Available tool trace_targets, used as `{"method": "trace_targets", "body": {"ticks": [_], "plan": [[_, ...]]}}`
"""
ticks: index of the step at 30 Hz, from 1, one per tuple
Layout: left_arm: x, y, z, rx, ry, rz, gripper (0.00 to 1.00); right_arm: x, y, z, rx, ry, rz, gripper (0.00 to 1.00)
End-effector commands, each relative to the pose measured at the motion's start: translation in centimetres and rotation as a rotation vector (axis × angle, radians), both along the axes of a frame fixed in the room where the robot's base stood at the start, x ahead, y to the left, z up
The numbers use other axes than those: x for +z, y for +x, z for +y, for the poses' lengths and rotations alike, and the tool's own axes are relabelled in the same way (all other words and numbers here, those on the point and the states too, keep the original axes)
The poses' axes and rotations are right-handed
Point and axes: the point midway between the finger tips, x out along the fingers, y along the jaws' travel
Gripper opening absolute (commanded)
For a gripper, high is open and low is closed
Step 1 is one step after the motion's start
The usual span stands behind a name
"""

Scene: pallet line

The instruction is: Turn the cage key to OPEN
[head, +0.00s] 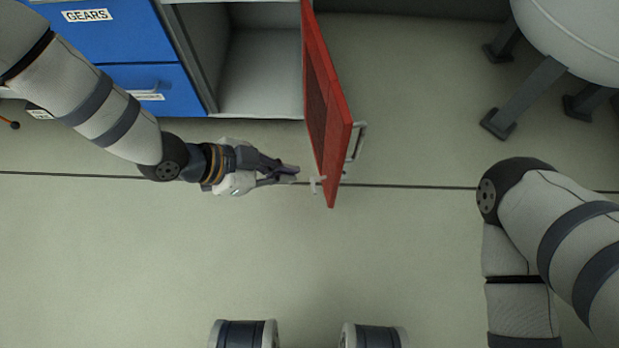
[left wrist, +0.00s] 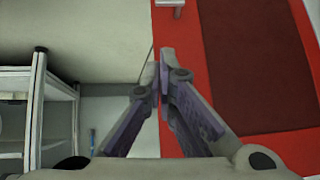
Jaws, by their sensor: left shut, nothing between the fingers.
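A red door (head: 323,100) with a dark panel stands swung out from an open grey compartment (head: 262,75). A small pale fitting (head: 317,184) sits on the door's left face near its free end; I cannot tell whether it is the cage key. In the left wrist view a silver fitting (left wrist: 170,4) shows on the red frame (left wrist: 178,60) at the top edge. No OPEN marking is readable. My left gripper (head: 297,175) is shut and empty, just left of the door and close to the pale fitting. My right gripper is out of view.
A metal handle (head: 358,141) sticks out from the door's right face. Blue drawers (head: 140,85), one labelled GEARS, stand left of the compartment. A white round-bodied object on grey legs (head: 575,35) stands at top right. Floor in front is clear.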

Motion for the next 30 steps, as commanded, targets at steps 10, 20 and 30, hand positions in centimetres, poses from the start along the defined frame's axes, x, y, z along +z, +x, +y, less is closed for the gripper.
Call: {"method": "trace_targets", "body": {"ticks": [10,20,30], "plan": [[-6.0,1.6,-5.3,-0.001,-0.005,0.002,0.00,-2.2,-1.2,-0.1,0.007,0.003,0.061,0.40],[-10.0,2.1,-5.8,0.003,-0.005,0.002,0.00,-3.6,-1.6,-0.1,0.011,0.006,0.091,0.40],[-10.0,2.2,-5.7,0.002,-0.005,-0.001,0.00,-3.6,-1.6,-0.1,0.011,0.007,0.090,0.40]]}}
